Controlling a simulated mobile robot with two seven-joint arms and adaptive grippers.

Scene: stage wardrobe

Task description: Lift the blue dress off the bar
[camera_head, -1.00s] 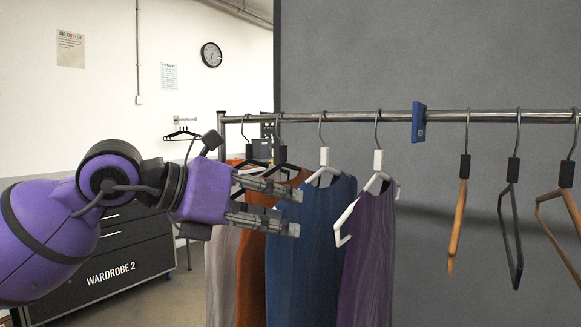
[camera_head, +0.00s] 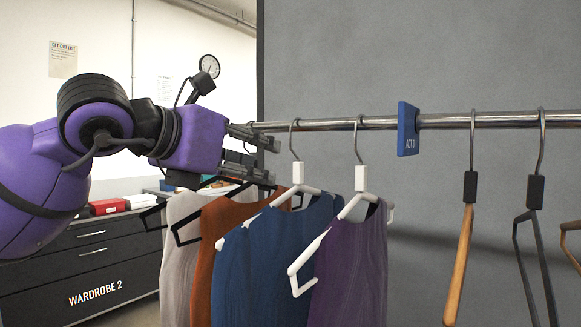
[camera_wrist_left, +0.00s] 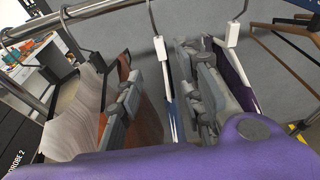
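The blue dress (camera_head: 265,265) hangs from the metal bar (camera_head: 340,124) on a white hanger (camera_head: 298,175), between an orange garment (camera_head: 210,250) and a purple dress (camera_head: 350,265). My left gripper (camera_head: 272,159) is just left of the white hanger's neck, a little below the bar. Its fingers are apart and empty. In the left wrist view, the white hanger (camera_wrist_left: 162,52) stands between the two open fingers, and only a narrow edge of the blue dress (camera_wrist_left: 173,118) shows. I cannot tell whether a finger touches the hanger. My right gripper is out of view.
A blue "ACT 3" marker (camera_head: 408,130) sits on the bar right of the dresses. Empty hangers, including a wooden one (camera_head: 459,265), hang further right. A pale garment (camera_head: 178,245) hangs at the left end. The dark Wardrobe 2 drawers (camera_head: 95,275) stand behind my arm.

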